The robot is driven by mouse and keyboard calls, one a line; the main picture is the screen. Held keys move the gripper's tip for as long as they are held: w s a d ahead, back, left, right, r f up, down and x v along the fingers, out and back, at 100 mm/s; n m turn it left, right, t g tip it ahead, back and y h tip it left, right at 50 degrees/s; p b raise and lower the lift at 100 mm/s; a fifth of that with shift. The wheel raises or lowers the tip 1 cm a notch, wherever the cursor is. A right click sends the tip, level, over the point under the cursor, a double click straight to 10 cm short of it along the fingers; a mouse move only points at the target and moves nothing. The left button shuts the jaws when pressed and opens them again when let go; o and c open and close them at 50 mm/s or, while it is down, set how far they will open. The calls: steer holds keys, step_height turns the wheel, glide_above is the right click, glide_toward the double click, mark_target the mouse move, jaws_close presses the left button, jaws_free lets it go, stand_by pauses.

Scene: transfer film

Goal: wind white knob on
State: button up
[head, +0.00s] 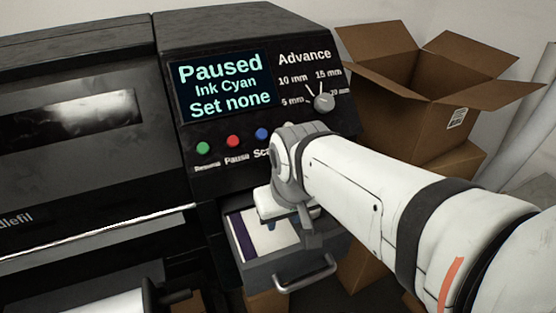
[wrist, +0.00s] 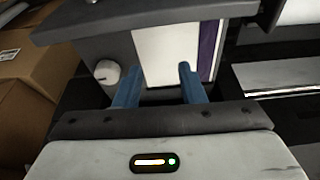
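A white knob (wrist: 107,73) with a dark mark on its face shows in the wrist view, inside the open drawer, beside a white panel (wrist: 165,55) with a purple strip. In the head view this knob is hidden behind my gripper and arm. My gripper (wrist: 158,84) is open, its two blue fingers apart with nothing between them. The knob is just left of the left finger in the wrist view, apart from the grip. In the head view my gripper (head: 295,215) hangs over the open drawer (head: 275,272) and points down.
The printer's screen (head: 225,85) reads "Paused, Ink Cyan, Set none". A grey Advance dial (head: 324,102) and green, red and blue buttons are on the panel above the drawer. Cardboard boxes (head: 425,85) stand to the right. A drawer handle (head: 307,275) sticks out in front.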

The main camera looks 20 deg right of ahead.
steer(key=shift+o, duration=1.1)
steer(key=shift+d+r, duration=0.1)
steer(key=shift+d, duration=0.05)
steer(key=shift+o, duration=1.2)
steer(key=w+d+n+g, duration=0.1)
steer(key=w+d, duration=0.1)
steer(key=d, duration=0.1)
steer(key=w+d+n+g, duration=0.1)
steer(key=w+d, duration=0.1)
steer(key=w+d+r+n+g, duration=0.1)
steer(key=w+d, duration=0.1)
steer(key=d, duration=0.1)
steer(key=shift+d+r+n, duration=0.1)
steer(key=shift+d+n, duration=0.2)
steer(key=shift+d, duration=0.05)
steer(key=shift+d+f, duration=0.15)
steer(key=shift+f, duration=0.2)
step_height(320, 180, down, 7)
steer(key=c, duration=1)
